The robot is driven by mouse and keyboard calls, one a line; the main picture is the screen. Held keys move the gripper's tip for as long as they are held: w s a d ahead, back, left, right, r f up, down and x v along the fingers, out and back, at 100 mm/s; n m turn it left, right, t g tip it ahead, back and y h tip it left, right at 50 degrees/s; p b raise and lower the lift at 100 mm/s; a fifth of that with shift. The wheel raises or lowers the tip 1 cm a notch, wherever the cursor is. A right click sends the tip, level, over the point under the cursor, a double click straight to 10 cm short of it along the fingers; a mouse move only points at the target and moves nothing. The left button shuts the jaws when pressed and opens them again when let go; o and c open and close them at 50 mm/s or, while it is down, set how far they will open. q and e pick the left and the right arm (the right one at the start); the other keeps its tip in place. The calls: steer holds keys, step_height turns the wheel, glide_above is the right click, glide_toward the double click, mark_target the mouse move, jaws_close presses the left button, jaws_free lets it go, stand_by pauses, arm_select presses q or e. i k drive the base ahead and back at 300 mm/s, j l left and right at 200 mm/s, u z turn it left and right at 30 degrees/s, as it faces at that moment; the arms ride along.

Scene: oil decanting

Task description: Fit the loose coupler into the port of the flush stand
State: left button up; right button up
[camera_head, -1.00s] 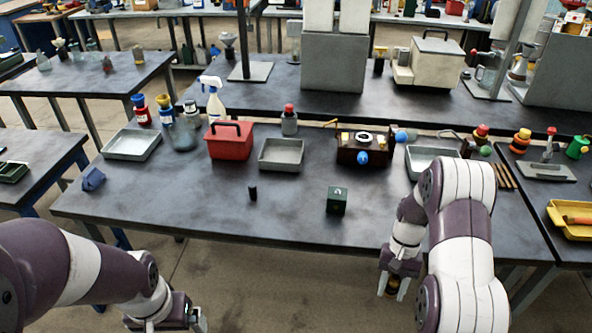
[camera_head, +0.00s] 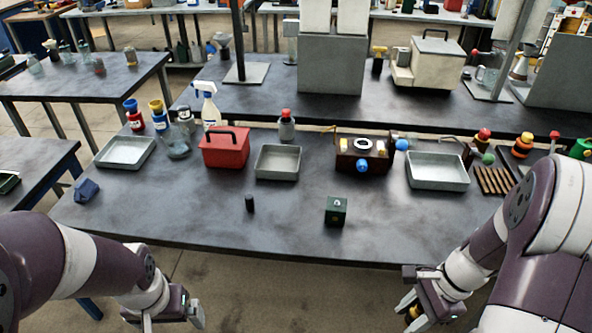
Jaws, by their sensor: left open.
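My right gripper (camera_head: 418,312) is at the bottom, off the table's front edge. A small dark and yellow piece (camera_head: 412,313) shows between its fingers; it may be the loose coupler, but it is partly hidden and too small to be sure. My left gripper (camera_head: 172,318) is at the bottom left, open and empty, also off the front edge. A dark green block (camera_head: 336,211) with a pale round mark stands front centre on the table. A short black cylinder (camera_head: 249,204) stands upright to its left. I cannot tell for certain which thing is the flush stand.
Along the table's back stand a red toolbox (camera_head: 224,150), a grey tray (camera_head: 278,162), a brown box (camera_head: 352,160) with blue knobs and a right-hand tray (camera_head: 437,172). Bottles and a left tray (camera_head: 126,152) stand at the left. The table's front middle is mostly clear.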

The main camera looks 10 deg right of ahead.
mark_target(361, 147)
steer(key=i, duration=1.8)
